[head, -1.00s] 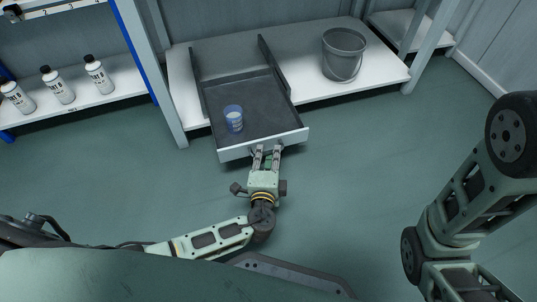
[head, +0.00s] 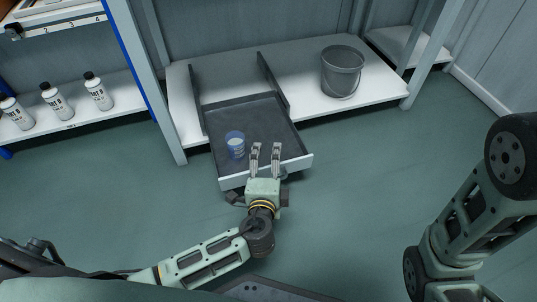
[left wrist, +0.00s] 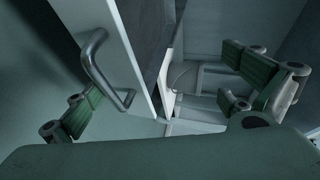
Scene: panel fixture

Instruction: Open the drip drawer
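The drip drawer, a dark tray with a white front (head: 296,164), is pulled well out from the white shelf in the head view. Its grey bar handle (left wrist: 97,65) shows at left in the left wrist view. In the head view the gripper mostly hides the handle. My left gripper (head: 265,147) is open, with its fingertips overlapping the front's top edge. In the left wrist view its fingers are spread, one on the handle side and one to the right. Nothing is gripped between them. My right gripper is out of view.
A grey bucket (head: 342,72) stands on the shelf (head: 385,85) to the right. White bottles (head: 97,92) line the left shelf. Posts flank the drawer's bay. The floor in front is clear.

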